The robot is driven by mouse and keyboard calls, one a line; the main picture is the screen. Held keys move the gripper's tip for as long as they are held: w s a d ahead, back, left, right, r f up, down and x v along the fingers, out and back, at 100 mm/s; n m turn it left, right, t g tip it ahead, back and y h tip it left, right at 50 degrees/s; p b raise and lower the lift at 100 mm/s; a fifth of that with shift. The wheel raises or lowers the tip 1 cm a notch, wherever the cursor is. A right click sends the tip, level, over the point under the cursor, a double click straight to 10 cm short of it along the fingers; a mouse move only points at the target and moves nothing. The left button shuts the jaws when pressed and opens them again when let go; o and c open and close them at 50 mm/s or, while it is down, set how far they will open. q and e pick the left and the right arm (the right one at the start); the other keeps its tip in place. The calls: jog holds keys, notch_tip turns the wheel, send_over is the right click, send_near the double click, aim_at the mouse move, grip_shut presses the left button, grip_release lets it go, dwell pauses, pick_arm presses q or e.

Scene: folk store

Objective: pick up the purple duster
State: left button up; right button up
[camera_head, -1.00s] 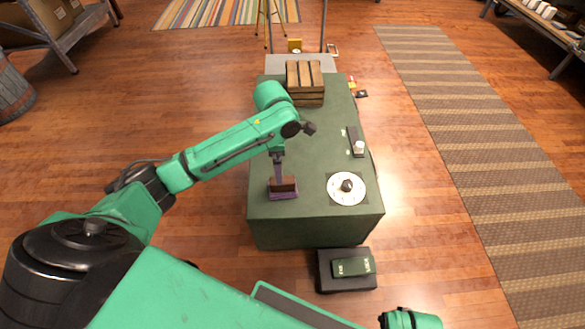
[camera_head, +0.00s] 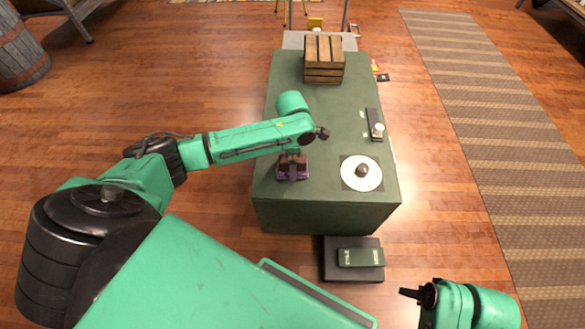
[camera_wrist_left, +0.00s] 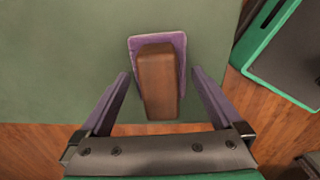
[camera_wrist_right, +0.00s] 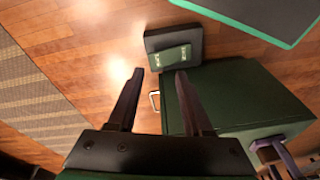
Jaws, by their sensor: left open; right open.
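The purple duster (camera_head: 291,176) has a purple base and a brown wooden handle. It lies near the front edge of the green table (camera_head: 325,205), left of a round white dial plate. In the left wrist view the duster's brown handle (camera_wrist_left: 158,82) points down between my fingers. My left gripper (camera_wrist_left: 160,73) is open, one finger on each side of the duster, with gaps visible to the handle. In the head view the left gripper partly hides the duster. My right gripper (camera_head: 408,293) is open and empty, low at the right; it also shows in the right wrist view (camera_wrist_right: 160,72).
The white dial plate (camera_head: 374,175) with a black knob is right of the duster. A dark strip device (camera_head: 374,118) and a wooden crate (camera_head: 324,74) stand farther back. A dark box with a green item (camera_head: 361,258) sits before the table.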

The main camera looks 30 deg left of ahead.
pick_arm(q)
jog(key=shift+f, duration=0.4)
jog(key=c, duration=1.2)
jog(key=shift+o, duration=0.2)
pick_arm(e)
jog(key=shift+s+r, duration=0.1)
jog(key=shift+r, duration=0.35)
pick_arm(q)
jog(key=shift+r, duration=0.15)
jog(key=shift+r, duration=0.3)
notch_tip(320, 180, up, 9)
jog(key=p, duration=0.4)
jog(key=shift+p, duration=0.35)
notch_tip(320, 180, up, 10)
jog(key=p, duration=0.3)
pick_arm(e)
jog(key=s+d+f, duration=0.1)
jog(key=f, duration=0.7)
jog(key=s+d+f, duration=0.2)
jog(key=f, duration=0.7)
jog(key=shift+g+h, duration=0.3)
jog(key=shift+h, duration=0.1)
